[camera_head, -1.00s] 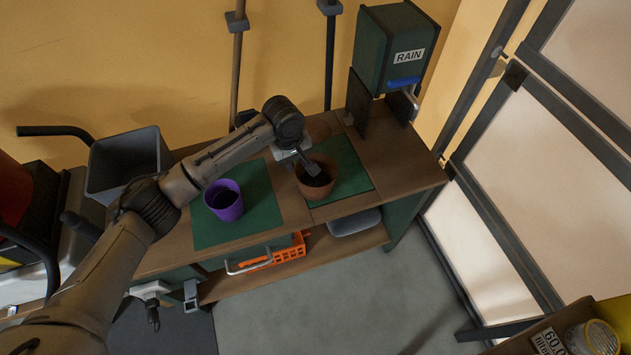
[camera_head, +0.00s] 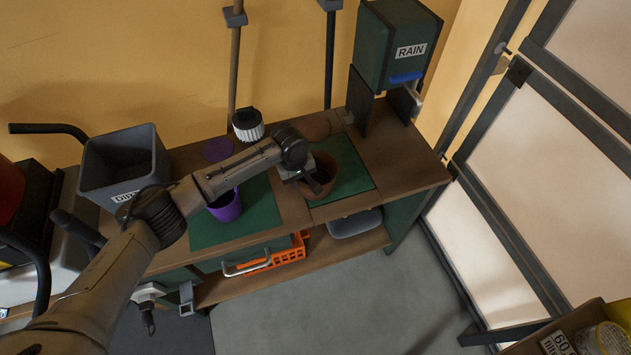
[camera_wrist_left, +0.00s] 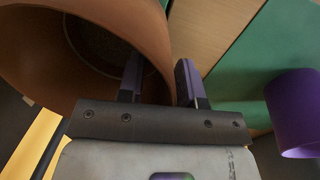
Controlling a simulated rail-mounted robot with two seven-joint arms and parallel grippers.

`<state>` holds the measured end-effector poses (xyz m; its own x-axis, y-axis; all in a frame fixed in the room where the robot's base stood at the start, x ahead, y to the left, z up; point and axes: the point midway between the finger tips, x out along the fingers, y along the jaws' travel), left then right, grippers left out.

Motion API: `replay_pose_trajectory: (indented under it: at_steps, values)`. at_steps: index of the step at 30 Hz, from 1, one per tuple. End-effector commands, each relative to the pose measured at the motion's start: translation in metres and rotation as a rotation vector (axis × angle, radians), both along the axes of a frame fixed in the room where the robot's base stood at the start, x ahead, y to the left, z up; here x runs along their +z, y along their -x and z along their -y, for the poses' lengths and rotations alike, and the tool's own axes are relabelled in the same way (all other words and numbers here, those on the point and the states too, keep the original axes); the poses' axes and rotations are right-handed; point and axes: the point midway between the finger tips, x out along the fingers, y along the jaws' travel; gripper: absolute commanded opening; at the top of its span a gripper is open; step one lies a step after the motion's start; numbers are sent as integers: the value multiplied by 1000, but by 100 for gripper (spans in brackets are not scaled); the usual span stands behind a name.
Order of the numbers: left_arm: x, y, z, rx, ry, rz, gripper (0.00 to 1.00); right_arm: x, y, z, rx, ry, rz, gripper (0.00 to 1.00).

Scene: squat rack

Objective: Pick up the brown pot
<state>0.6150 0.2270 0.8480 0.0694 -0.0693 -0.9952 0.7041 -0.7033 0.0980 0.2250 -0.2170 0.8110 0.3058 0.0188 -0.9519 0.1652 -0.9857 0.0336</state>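The brown pot (camera_head: 329,196) stands on the right green mat (camera_head: 352,181) on the wooden bench. My left gripper (camera_head: 318,184) points down at its mouth in the head view. In the left wrist view, the pot (camera_wrist_left: 30,45) fills the upper left, its mouth facing the camera. My left gripper (camera_wrist_left: 160,85) has one finger inside the mouth and the other outside, with the pot wall between them. The fingers stand apart, with some space beside the wall; firm contact is not visible. My right gripper is not in view.
A purple pot (camera_head: 227,210) stands on the left green mat (camera_head: 208,233), under my left arm. A grey bin (camera_head: 124,168) is at the left. A green RAIN box (camera_head: 395,48) stands at the bench's back right.

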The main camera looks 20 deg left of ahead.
Motion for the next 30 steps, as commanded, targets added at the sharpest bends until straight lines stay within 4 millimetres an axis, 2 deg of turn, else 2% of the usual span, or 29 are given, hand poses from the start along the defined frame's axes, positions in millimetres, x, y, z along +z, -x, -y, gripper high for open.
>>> replay_pose_trajectory:
  at_steps: [8, 18, 30]
  values:
    - [-4, 0, 0, 0, 1, 1, 32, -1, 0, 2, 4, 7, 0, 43]
    - [-4, 0, 0, 0, 1, 1, 0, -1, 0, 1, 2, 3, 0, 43]
    - [-3, -1, 0, 0, 1, 3, 0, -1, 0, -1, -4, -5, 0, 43]
